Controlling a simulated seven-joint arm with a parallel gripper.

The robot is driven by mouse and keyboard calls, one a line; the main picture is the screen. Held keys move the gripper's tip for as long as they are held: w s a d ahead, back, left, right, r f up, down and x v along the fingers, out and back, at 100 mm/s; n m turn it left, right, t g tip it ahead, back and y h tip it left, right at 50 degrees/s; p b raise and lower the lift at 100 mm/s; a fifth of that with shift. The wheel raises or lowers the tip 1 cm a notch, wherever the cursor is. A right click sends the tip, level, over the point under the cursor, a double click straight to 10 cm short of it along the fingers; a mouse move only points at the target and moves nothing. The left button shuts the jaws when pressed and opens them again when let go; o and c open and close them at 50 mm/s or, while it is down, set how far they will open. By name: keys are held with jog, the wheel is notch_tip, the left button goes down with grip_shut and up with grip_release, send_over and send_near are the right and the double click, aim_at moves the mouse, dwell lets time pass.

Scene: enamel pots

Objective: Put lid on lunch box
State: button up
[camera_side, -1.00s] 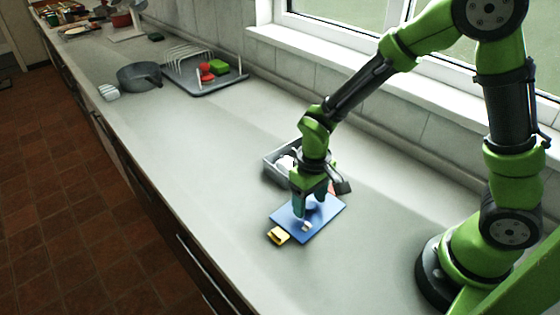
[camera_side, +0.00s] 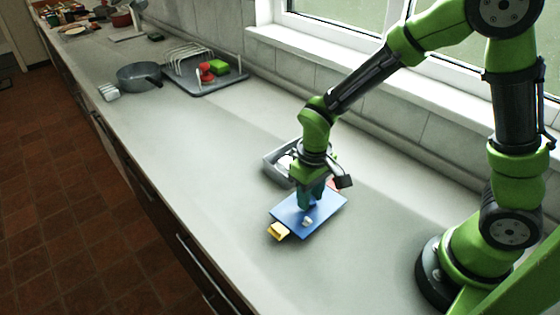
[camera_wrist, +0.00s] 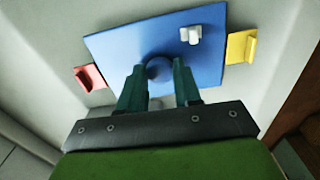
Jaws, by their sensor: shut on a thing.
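A flat blue lid (camera_side: 322,211) with a round knob is at the middle of the counter, and it fills the upper part of the wrist view (camera_wrist: 115,52). My gripper (camera_side: 305,204) is above the lid. In the wrist view, my gripper's fingers (camera_wrist: 159,73) are shut on the round blue knob (camera_wrist: 158,66). A small white piece (camera_wrist: 190,35) is on the lid. A yellow clip-like piece (camera_wrist: 241,46) is at one edge and a red one (camera_wrist: 88,77) at the opposite edge. I cannot tell whether the lunch box is beneath the lid.
A grey open container (camera_side: 272,168) with white contents stands just behind my gripper. A grey pan (camera_side: 138,77) and a dish rack (camera_side: 205,82) with red and green items are farther back. The counter left of the lid is clear. The window wall bounds the right.

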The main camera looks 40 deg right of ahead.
jog(key=shift+r, duration=1.4)
jog(key=shift+w+d+r, duration=0.1)
jog(key=shift+w+r, duration=0.05)
jog(key=shift+w, duration=0.25)
jog(key=w+d+r, duration=0.5)
jog(key=w+d, duration=0.3)
jog(key=w, duration=0.5)
jog(key=shift+m, duration=0.3)
jog(key=shift+s+d+f, duration=0.1)
jog(key=shift+d+f, duration=0.05)
jog(key=shift+f, duration=0.9)
jog(key=shift+s+d+f, duration=0.1)
jog(key=shift+f, duration=0.9)
jog(key=shift+f, duration=0.7)
